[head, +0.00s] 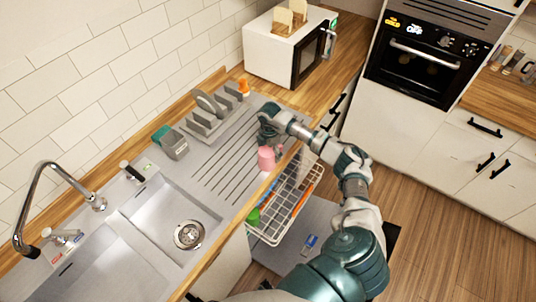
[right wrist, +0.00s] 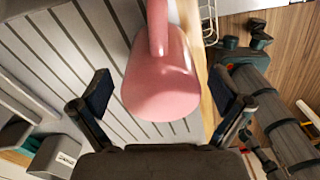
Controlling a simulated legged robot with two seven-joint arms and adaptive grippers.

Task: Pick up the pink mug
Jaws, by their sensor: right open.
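The pink mug (head: 266,159) stands on the ribbed drainboard near the counter's front edge. In the right wrist view the mug (right wrist: 163,80) fills the middle, its handle towards the top of the picture. My right gripper (head: 271,142) is at the mug, reaching in over the counter edge. In the right wrist view its two open fingers (right wrist: 166,98) are on either side of the mug, with visible gaps on both sides. My left gripper is not in view.
A grey dish rack (head: 207,122) and a grey holder (head: 171,143) stand behind the mug. The sink (head: 172,222) is to the left. An open dishwasher rack (head: 273,228) extends below the counter edge. A microwave (head: 288,50) stands at the back.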

